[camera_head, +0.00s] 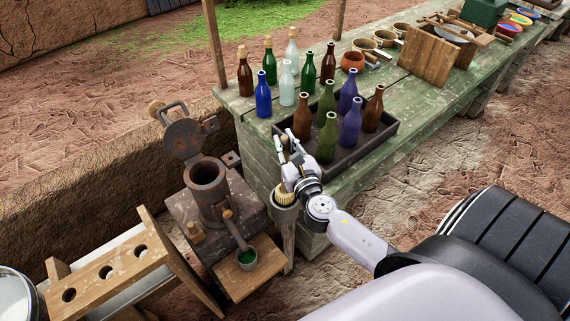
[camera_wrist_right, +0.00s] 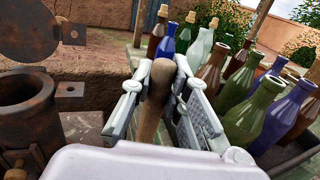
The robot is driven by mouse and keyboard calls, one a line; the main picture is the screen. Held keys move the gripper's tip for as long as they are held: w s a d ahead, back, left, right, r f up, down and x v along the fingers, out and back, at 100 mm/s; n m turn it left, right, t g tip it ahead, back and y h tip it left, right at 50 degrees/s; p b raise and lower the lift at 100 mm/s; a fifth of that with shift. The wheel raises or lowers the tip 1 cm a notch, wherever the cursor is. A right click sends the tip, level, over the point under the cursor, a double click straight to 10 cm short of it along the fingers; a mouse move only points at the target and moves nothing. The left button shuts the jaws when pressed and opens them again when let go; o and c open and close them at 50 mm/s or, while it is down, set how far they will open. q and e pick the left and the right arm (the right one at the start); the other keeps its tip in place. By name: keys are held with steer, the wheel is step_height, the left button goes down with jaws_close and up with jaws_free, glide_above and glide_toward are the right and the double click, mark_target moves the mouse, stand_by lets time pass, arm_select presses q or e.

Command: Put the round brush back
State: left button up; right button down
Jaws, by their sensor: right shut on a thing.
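My right gripper (camera_head: 287,150) is shut on the wooden handle of the round brush, beside the near left corner of the green table. The brush's pale yellow bristle head (camera_head: 284,197) shows below the gripper, at the mouth of a grey round cup (camera_head: 284,217). I cannot tell how deep the head sits in the cup. In the right wrist view the brown handle (camera_wrist_right: 152,105) stands upright, slightly tilted, between the two fingers (camera_wrist_right: 160,95). The bristles are hidden there. My left gripper is not in view.
A dark tray (camera_head: 343,160) of glass bottles stands on the table (camera_head: 395,90) right of the gripper, with more bottles behind. A rusty iron pot (camera_head: 206,190) with a raised lid stands left. A wooden rack (camera_head: 110,270) with holes lies at lower left.

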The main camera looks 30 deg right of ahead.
mark_target(286, 153)
step_height(286, 153, down, 3)
steer(key=shift+b, duration=0.45)
step_height(286, 153, down, 4)
steer(key=shift+r+b, duration=0.15)
steer(key=shift+b, duration=0.65)
steer(key=shift+f, duration=0.2)
steer(key=c, duration=1.5)
jaws_free()
steer(key=shift+c, duration=0.2)
steer(key=shift+r, duration=0.15)
